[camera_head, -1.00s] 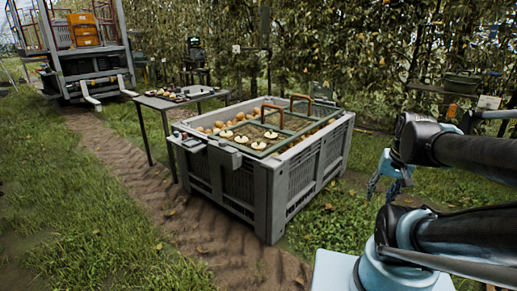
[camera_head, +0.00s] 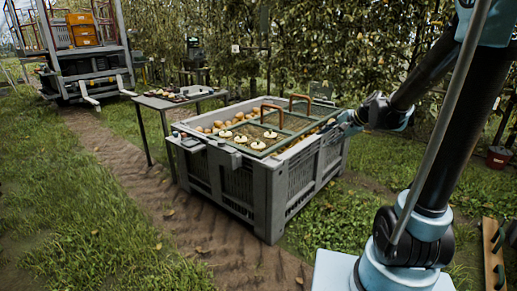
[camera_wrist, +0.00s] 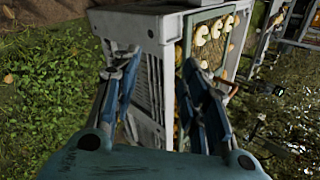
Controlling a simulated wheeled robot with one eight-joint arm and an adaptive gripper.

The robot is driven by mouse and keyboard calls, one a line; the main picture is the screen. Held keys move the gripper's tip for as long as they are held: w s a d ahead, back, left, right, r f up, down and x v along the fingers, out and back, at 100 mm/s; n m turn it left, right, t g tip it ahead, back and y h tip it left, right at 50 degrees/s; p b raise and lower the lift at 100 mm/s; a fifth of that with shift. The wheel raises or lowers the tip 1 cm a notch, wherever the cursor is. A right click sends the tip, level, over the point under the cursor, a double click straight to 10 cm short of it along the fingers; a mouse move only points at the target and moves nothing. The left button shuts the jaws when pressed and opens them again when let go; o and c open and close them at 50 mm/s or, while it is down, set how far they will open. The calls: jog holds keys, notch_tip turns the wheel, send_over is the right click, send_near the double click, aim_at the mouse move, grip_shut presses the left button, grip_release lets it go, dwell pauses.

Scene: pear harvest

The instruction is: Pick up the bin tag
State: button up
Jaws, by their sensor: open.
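I cannot pick out a bin tag for certain in either view. The large grey bin (camera_head: 268,195) stands in the middle of the head view, holding pears under a green frame (camera_head: 262,150) with brown handles. My gripper (camera_head: 340,122) is at the bin's right rim in the head view, small and partly blended with the rim. In the wrist view my gripper (camera_wrist: 160,78) is open, its two blue fingers apart with nothing seen between them but the bin's wall (camera_wrist: 152,95) beyond. I cannot tell whether the fingers touch the bin.
A narrow table (camera_head: 180,98) with small items stands behind the bin at left. A trailer with orange crates (camera_head: 82,28) is at the back left. Pear trees line the back. A red pot (camera_head: 498,157) and a wooden rack (camera_head: 492,255) are at right. Grass lies open in front.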

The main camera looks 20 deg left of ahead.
jog(key=w+a+f+m+y, duration=0.2)
jog(key=w+a+m+y, duration=0.15)
jog(key=w+a, duration=0.55)
jog(key=m+t+y, duration=0.3)
jog(key=m+y, duration=0.2)
jog(key=m, duration=0.6)
send_near(258, 143)
jog(key=w+a, duration=0.2)
jog(key=w+a+r, duration=0.1)
jog(key=w+a, duration=0.1)
jog(key=shift+a+r, duration=0.25)
jog(key=shift+a, duration=0.05)
jog(key=shift+s+x, duration=0.2)
jog(key=shift+x, duration=1.1)
jog(key=shift+s+x, duration=0.2)
jog(key=shift+x, duration=1.1)
jog(key=shift+a+f, duration=0.1)
jog(key=shift+c, duration=0.2)
grip_shut()
